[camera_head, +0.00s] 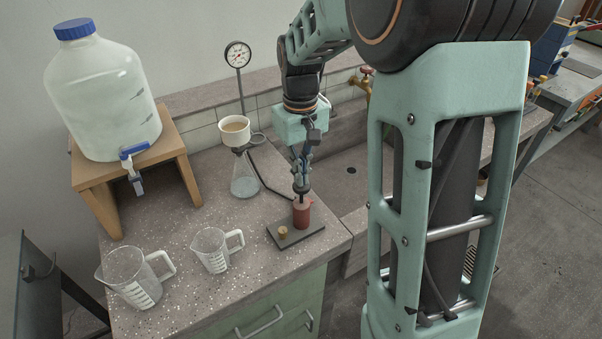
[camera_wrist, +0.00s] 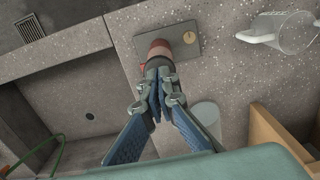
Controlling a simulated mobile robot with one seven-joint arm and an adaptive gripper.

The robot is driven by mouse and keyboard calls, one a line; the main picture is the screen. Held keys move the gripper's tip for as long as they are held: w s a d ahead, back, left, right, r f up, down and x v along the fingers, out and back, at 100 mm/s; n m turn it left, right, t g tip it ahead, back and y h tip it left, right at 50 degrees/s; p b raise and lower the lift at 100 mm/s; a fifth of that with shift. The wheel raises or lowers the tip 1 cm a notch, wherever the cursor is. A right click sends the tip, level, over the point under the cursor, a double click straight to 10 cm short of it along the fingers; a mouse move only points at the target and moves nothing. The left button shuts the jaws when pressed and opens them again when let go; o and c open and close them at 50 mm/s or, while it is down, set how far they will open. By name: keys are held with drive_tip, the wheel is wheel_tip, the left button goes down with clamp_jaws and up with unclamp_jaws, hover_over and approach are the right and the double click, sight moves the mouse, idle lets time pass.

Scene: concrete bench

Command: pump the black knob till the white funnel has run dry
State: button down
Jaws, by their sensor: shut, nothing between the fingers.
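The white funnel (camera_head: 234,138) sits on top of a clear conical flask (camera_head: 244,182). Tan liquid shows in the funnel. The red pump body (camera_head: 301,215) stands upright on a dark base plate (camera_head: 285,240); it also shows in the wrist view (camera_wrist: 158,46). My gripper (camera_head: 301,188) points down over the pump with its fingers shut and nothing between them. In the wrist view, the fingertips (camera_wrist: 157,75) are close together right at the black knob (camera_wrist: 156,62) on top of the pump. The fingers partly hide the knob, and I cannot tell whether they touch it.
A dial gauge (camera_head: 237,55) stands behind the funnel. A dark hose runs from the flask toward the pump. Two measuring jugs (camera_head: 133,277) (camera_head: 213,252) stand at the front left. A large water jug (camera_head: 105,95) rests on a wooden stand (camera_head: 92,182). A sink (camera_head: 345,160) lies behind the pump.

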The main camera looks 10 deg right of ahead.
wheel_tip(320, 180, down, 4)
drive_tip(key=shift+f+b, duration=0.15)
drive_tip(key=shift+b, duration=1.05)
drive_tip(key=shift+r+p, duration=0.7)
drive_tip(key=shift+r, duration=0.05)
wheel_tip(320, 180, up, 13)
drive_tip(key=p, duration=0.2)
drive_tip(key=shift+p, duration=0.3)
drive_tip(key=shift+w, duration=0.1)
